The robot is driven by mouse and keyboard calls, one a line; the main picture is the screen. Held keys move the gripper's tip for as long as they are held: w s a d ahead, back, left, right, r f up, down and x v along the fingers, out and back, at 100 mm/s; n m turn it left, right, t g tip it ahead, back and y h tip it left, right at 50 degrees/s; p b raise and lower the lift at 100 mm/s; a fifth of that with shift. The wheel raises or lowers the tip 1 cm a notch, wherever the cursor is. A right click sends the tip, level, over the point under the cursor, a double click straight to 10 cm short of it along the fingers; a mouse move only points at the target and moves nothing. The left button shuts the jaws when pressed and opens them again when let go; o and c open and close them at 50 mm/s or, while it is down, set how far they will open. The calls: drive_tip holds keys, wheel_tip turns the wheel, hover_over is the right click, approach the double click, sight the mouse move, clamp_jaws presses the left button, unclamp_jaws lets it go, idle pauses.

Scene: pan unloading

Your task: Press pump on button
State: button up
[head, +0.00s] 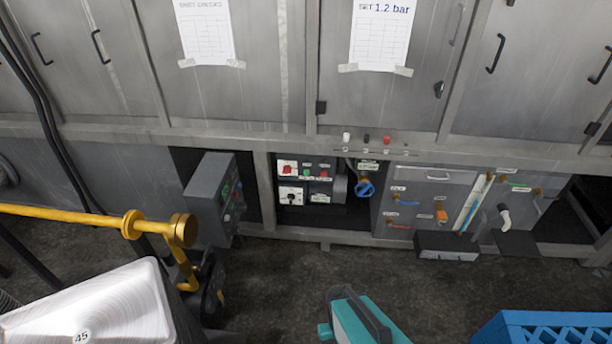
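A small control panel (306,183) sits in the recess under the grey cabinets, at the middle of the head view. It carries a green button (307,173), a red button (323,174), a red switch on a white plate (287,168) and a dark knob on a white plate (291,196). Its labels are too small to read, so I cannot tell which button is pump on. A grey box (212,200) to its left also has a green display and small buttons on its side. I cannot make out my gripper in this view.
A blue valve wheel (365,188) is right of the panel. A yellow bar (85,216) crosses the left side. A white tray (90,305), a teal object with a dark handle (345,318) and a blue crate (545,328) are in front.

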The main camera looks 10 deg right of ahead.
idle(0.3)
clamp_jaws()
drive_tip(key=shift+d, duration=0.1)
idle(1.5)
